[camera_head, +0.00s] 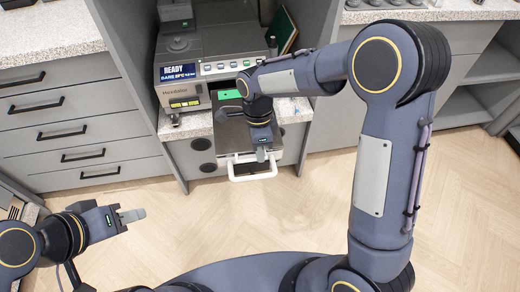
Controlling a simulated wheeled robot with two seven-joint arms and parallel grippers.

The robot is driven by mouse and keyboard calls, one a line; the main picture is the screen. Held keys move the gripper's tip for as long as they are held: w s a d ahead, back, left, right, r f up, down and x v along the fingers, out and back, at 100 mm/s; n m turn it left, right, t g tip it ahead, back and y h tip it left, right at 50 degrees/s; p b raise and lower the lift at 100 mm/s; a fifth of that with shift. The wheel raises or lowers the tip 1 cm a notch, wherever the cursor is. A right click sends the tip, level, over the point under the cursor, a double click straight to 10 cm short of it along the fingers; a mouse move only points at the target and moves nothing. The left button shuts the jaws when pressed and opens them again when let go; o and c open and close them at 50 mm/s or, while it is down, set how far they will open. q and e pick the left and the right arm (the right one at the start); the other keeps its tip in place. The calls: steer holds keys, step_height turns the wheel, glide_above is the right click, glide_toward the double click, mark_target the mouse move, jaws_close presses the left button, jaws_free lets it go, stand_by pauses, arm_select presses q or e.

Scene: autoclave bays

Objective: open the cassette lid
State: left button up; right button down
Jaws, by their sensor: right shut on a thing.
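The cassette (233,138) is a flat grey tray-like box sticking out from the front of the autoclave (205,62). Its white loop handle (253,177) points toward me. The lid looks flat and down on the cassette. My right gripper (262,153) points down at the cassette's front edge, just behind the handle, and is shut on the lid's front part. The gripper covers the exact contact. My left gripper (133,215) is away at the lower left, over the floor, with nothing seen in it. Its finger gap is not clear from this side.
The autoclave's display reads READY. A green patch (229,94) lies by the cassette slot. Grey drawers (75,130) stand left, and a cabinet with a speckled counter (430,12) stands right. The wooden floor (215,225) in front is clear. My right arm crosses the view's right side.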

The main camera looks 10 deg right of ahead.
steer(key=shift+r, duration=0.1)
steer(key=w+r+g+p, duration=0.1)
steer(key=w+r+p, duration=0.3)
steer(key=r+p, duration=0.4)
steer(key=w+r+g+p, duration=0.1)
steer(key=w+r+p, duration=0.3)
steer(key=r+p, duration=0.4)
steer(key=shift+w+r+g+p, duration=0.25)
steer(key=shift+r+g+p, duration=0.15)
steer(key=shift+p, duration=1.25)
steer(key=c, duration=1.5)
jaws_free()
steer(key=shift+f, duration=0.1)
steer(key=v, duration=0.8)
